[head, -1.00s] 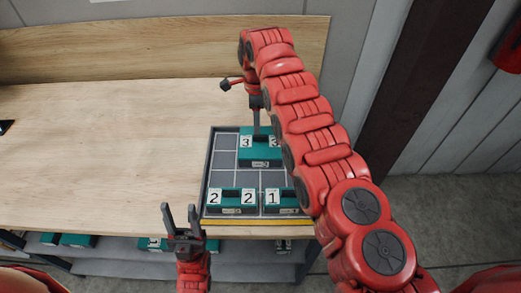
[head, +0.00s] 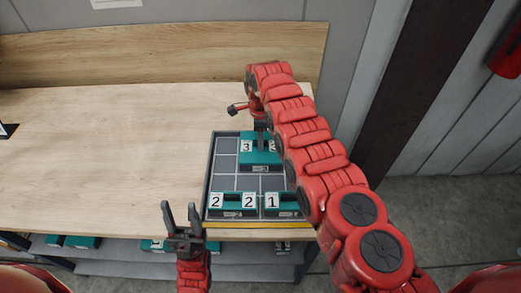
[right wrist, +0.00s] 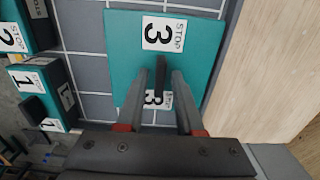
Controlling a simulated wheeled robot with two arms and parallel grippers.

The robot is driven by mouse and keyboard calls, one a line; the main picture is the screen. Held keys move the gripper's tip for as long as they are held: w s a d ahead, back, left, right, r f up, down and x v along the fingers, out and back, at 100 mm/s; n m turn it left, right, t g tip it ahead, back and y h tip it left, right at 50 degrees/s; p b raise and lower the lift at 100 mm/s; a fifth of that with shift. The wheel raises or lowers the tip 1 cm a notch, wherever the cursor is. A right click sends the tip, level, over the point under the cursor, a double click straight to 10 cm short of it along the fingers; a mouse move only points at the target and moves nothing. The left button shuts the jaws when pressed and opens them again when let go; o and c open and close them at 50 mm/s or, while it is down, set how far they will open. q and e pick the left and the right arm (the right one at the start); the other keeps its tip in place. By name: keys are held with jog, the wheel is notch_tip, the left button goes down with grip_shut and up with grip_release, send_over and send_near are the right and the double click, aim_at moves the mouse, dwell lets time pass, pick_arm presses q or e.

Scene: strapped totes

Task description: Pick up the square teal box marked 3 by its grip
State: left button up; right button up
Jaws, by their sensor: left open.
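The square teal box marked 3 (head: 259,164) sits at the back of the gridded tray. It also shows in the right wrist view (right wrist: 195,55), with white number labels and a dark upright grip (right wrist: 161,76). My right gripper (right wrist: 160,80) is over the box, its two fingers on either side of the grip with a gap showing; it looks open. In the head view my right gripper (head: 261,138) partly hides the box's top and grip. My left gripper (head: 180,212) is open and empty, in front of the bench at the tray's left.
The grey tray (head: 228,147) stands at the bench's front edge. A teal box marked 2 (head: 232,211) and one marked 1 (head: 283,211) are in its front row. The wooden bench (head: 100,150) is clear to the left. More teal boxes are on a shelf below (head: 215,270).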

grip_shut()
dwell(1.1)
